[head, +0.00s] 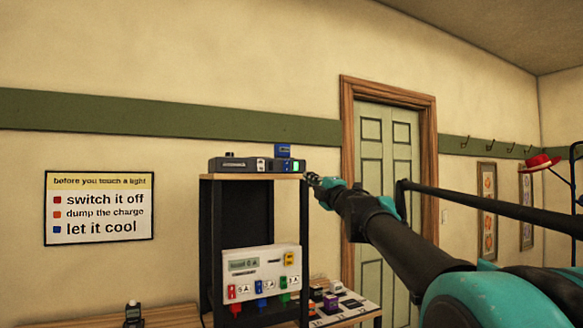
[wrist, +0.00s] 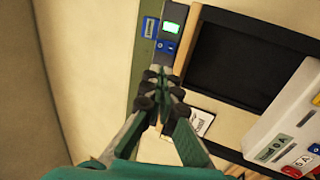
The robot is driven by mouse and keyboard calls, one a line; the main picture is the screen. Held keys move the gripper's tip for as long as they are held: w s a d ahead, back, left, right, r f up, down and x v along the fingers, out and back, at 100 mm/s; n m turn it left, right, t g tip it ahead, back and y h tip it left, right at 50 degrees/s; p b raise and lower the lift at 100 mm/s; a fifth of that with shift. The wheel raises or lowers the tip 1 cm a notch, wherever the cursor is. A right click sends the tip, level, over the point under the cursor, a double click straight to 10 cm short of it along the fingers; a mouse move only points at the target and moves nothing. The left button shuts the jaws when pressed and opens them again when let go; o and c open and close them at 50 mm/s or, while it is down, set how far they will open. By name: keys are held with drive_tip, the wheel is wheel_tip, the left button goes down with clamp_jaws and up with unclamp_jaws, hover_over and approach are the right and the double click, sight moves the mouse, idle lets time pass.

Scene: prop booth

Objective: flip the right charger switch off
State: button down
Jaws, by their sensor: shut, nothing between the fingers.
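A dark charger bar (head: 236,165) lies on top of the black shelf unit. At its right end is a small green-lit panel (head: 297,166), also seen lit in the wrist view (wrist: 172,27). A blue block (head: 282,151) stands up behind that end. The wrist view shows a small blue part with a pale mark (wrist: 165,46) beside the green light; I cannot tell its switch position. My gripper (head: 313,179) is just right of the bar's right end. In the wrist view its closed fingertips (wrist: 160,74) overlap the bar, empty; I cannot tell whether they touch it.
The shelf unit's wooden top edge (wrist: 187,40) runs beside the bar. Below stands a white panel (head: 262,262) with a display and coloured plugs. A low table (head: 350,308) with small blocks is at lower right. A door (head: 388,150) stands behind my arm.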

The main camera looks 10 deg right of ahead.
approach(287, 162)
drive_tip(key=x, duration=0.5)
drive_tip(key=shift+w, duration=0.25)
drive_tip(key=shift+w+a+r, duration=0.2)
drive_tip(key=shift+w, duration=0.5)
drive_tip(key=shift+w+a+r, duration=0.1)
drive_tip(key=shift+w+r, duration=0.15)
